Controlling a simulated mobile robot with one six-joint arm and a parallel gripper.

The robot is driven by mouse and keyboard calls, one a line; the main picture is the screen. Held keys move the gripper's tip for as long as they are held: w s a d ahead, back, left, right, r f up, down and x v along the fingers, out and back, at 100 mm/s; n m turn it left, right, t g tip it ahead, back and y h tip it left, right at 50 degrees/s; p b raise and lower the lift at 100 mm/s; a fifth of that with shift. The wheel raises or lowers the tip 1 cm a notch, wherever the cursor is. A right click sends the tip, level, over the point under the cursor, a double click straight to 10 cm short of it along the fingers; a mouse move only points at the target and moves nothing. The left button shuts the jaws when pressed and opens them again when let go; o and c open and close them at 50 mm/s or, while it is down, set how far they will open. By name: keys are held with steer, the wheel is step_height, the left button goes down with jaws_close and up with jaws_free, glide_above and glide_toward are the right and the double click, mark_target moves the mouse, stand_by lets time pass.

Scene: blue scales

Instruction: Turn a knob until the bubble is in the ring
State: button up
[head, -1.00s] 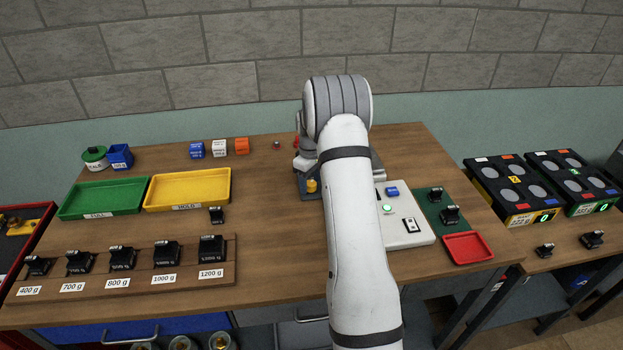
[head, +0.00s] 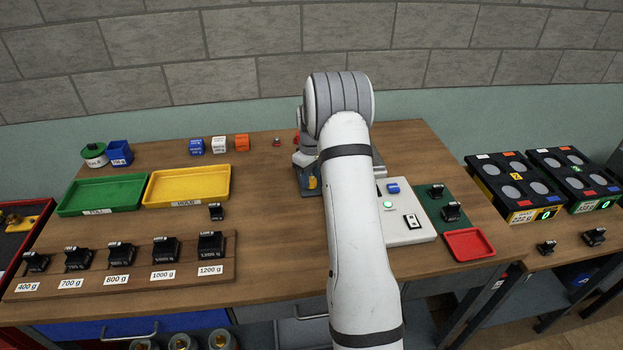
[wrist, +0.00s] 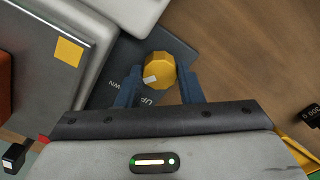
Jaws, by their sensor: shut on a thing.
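A yellow faceted knob (wrist: 159,70) with a pale mark on top sits on a dark plate with white lettering (wrist: 190,52); "UP" and part of "DOWN" can be read. My gripper (wrist: 159,76) has its two blue fingers on either side of the knob and is shut on it. In the head view the knob (head: 312,183) shows just left of my arm, which hides my gripper. A white panel (head: 405,236) right of my arm carries a lit green round spot (head: 387,205). I cannot make out a bubble or ring in either view.
Left of my arm are a yellow tray (head: 188,202), a green tray (head: 100,209) and a wooden rack (head: 130,282) of black weights. A red tray (head: 469,244) lies at the right table edge. Bare tabletop (head: 275,235) lies between the rack and my arm.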

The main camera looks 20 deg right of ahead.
mark_target(311, 179)
steer(key=shift+f+m+b, duration=0.2)
steer(key=shift+m+b, duration=0.55)
steer(key=shift+m, duration=0.25)
steer(key=shift+r+m+b, duration=0.2)
steer(key=shift+m+b, duration=0.1)
steer(key=shift+m, duration=0.6)
steer(key=o, duration=1)
steer(key=shift+c, duration=0.2)
steer(key=shift+r, duration=0.1)
step_height(311, 179, up, 7)
steer(key=shift+r+b, duration=0.2)
steer(key=shift+b, duration=0.5)
steer(key=shift+r, duration=0.1)
